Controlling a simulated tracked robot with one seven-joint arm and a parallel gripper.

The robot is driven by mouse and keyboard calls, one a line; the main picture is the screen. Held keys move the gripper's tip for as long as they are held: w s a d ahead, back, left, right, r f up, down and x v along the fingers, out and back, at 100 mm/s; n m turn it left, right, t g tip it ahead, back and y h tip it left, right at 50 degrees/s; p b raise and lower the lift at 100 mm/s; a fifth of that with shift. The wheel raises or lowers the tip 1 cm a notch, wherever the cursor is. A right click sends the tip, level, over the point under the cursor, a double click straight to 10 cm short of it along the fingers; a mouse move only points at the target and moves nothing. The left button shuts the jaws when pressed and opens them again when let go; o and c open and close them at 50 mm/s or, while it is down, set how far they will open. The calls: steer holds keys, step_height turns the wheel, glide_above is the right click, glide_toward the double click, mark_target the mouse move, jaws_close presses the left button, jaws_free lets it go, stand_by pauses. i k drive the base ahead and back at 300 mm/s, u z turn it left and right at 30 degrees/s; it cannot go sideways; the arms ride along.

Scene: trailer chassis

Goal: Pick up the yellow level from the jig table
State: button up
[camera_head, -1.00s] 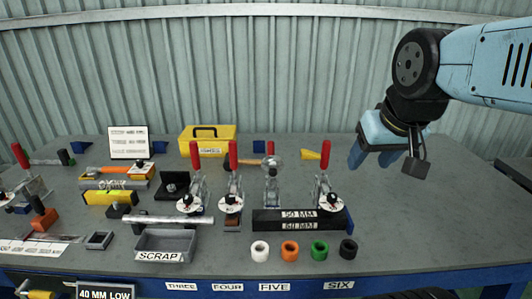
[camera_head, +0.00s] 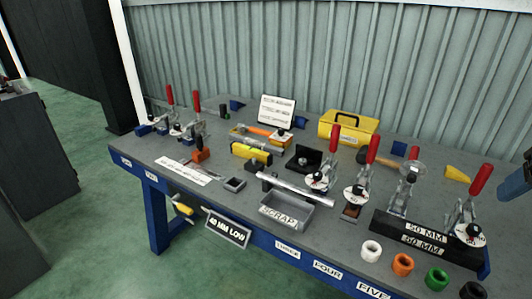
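The yellow level (camera_head: 251,153) appears as a short yellow bar with dark markings. It lies on the grey jig table (camera_head: 215,203), left of the middle, in front of an orange-handled tool. A small part of my gripper (camera_head: 514,183) shows as a blue piece at the right edge of the view. It is far to the right of the level, across the clamps. The rest of my gripper is cut off, so its opening is hidden.
Red-handled toggle clamps (camera_head: 360,175) stand right of the level. A grey scrap tray (camera_head: 288,213) and a silver bar lie in front of it. A yellow toolbox (camera_head: 348,129) and a white sign (camera_head: 276,110) stand behind. Colored rings (camera_head: 403,264) line the front right.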

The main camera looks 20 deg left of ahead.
mark_target(248, 152)
steer(key=u, duration=2.3)
steer(key=k, duration=1.2)
steer(key=u, duration=0.9)
steer(key=i, duration=1.15)
steer(key=z, duration=0.6)
steer(key=i, duration=1.1)
steer(key=z, duration=0.95)
steer(key=i, duration=0.85)
steer(key=z, duration=0.75)
